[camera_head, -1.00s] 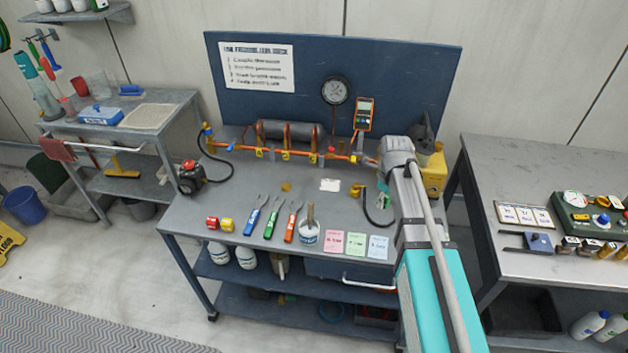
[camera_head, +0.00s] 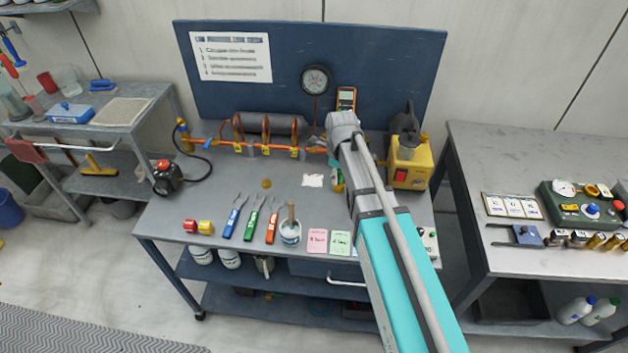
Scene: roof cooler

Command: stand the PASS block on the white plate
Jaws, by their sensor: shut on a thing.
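My gripper (camera_head: 335,162) is at the end of my arm, low over the back right part of the bench and mostly hidden by my wrist. A small green thing (camera_head: 334,163) shows at its fingers; it appears to be the PASS block, held shut, but no lettering can be read. The small white plate (camera_head: 312,181) lies flat and bare on the bench, just left of and nearer than my gripper.
A yellow piece (camera_head: 338,186) lies right of the plate. An orange pipe rig (camera_head: 270,149) runs behind. A yellow machine (camera_head: 408,165) stands to the right.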

